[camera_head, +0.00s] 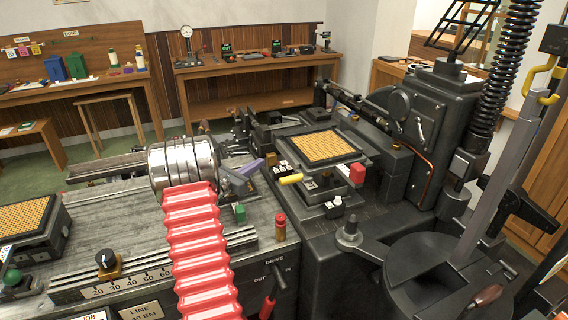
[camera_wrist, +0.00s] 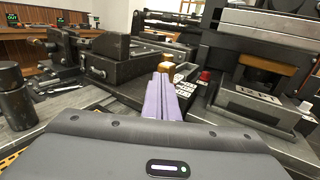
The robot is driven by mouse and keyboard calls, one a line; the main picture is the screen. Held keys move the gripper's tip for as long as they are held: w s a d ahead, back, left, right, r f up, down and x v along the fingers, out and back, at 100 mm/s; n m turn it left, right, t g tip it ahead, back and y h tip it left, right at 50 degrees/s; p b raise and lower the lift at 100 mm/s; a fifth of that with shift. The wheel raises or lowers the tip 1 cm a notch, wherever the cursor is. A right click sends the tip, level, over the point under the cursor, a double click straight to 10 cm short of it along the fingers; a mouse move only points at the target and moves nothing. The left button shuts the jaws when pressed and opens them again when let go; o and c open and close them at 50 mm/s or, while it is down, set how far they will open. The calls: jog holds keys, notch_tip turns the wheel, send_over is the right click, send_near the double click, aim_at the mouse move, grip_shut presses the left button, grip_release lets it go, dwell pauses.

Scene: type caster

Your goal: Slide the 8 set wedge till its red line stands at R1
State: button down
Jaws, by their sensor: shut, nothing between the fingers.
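My gripper (camera_wrist: 164,84) has slim purple fingers closed together with nothing between them. In the head view its purple fingers (camera_head: 253,167) are beside the left edge of the dark caster block that carries a gold grid. Just beyond the fingertips in the wrist view are a brass knob (camera_wrist: 167,60) and a dark block with small white marked tiles (camera_wrist: 186,88). I cannot tell whether the fingers touch any of these. The 8 set wedge, its red line and the R1 mark are too small to make out for certain.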

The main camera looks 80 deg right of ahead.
aim_at(268, 160)
jog(key=shift+s+d, duration=0.35)
jog(key=shift+d, duration=0.15)
jog(key=shift+s+d, duration=0.3)
jog(key=shift+s, duration=0.2)
jog(key=shift+s+d, duration=0.3)
jog(key=shift+s, duration=0.2)
jog(key=shift+w, duration=0.1)
dwell(0.3)
jog(key=shift+w+a, duration=0.55)
jog(key=shift+w, duration=0.3)
jog(key=shift+w+a, duration=0.5)
jog(key=shift+w, duration=0.3)
